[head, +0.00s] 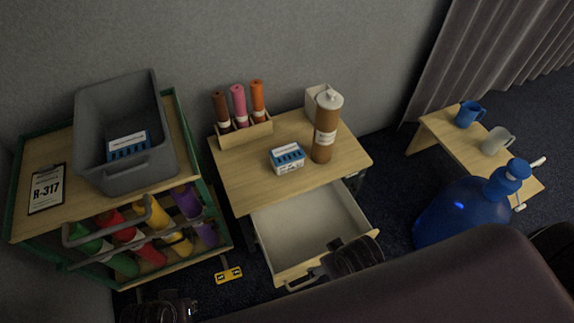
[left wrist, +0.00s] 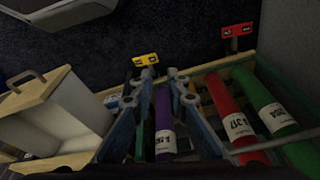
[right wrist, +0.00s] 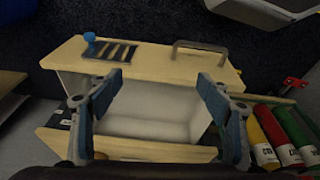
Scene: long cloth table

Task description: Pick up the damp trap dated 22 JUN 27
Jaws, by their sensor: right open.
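Two white-and-blue boxes that look like damp traps are in the head view. One (head: 287,158) stands on the small desk, and the other (head: 128,146) lies inside the grey bin (head: 92,110). Their dates are too small to read. My right gripper (head: 350,258) is near the front of the open drawer (head: 308,232); in the right wrist view it (right wrist: 160,85) is open and empty, with the drawer below. My left gripper (head: 160,310) is low at the front left; in the left wrist view its fingers (left wrist: 162,80) are apart, with a purple tube (left wrist: 164,125) behind them.
The desk holds a brown cartridge (head: 326,127), a rack with rolled tubes (head: 244,132) and a pale box (head: 318,97). The drawer looks empty. A shelf at left holds several coloured tubes and a clipboard (head: 46,188). A blue water bottle (head: 455,212) and low bench (head: 462,150) are at right.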

